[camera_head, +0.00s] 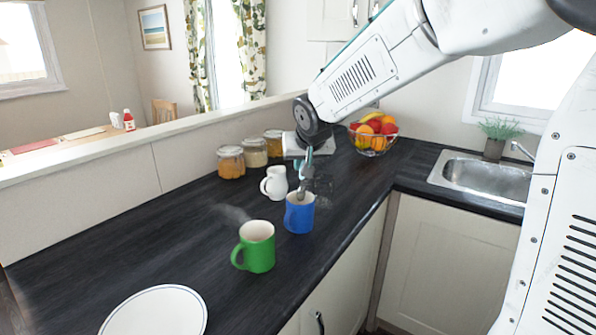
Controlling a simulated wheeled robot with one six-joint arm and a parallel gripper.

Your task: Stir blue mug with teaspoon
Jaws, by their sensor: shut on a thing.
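The blue mug (299,217) stands upright on the dark worktop, its handle to the left. My gripper (304,174) points down just above the mug's rim. It is shut on the teaspoon (301,191), a small greyish shape reaching down into the mug's opening. The spoon's lower end is hidden inside the mug, and I cannot tell whether it touches the wall or bottom.
A green mug (257,250) stands in front and left, a small white jug (274,184) behind left. Lidded jars (231,162) line the back wall. A fruit bowl (372,146) stands behind right, near the sink (485,180). A white plate (155,315) lies at the front left.

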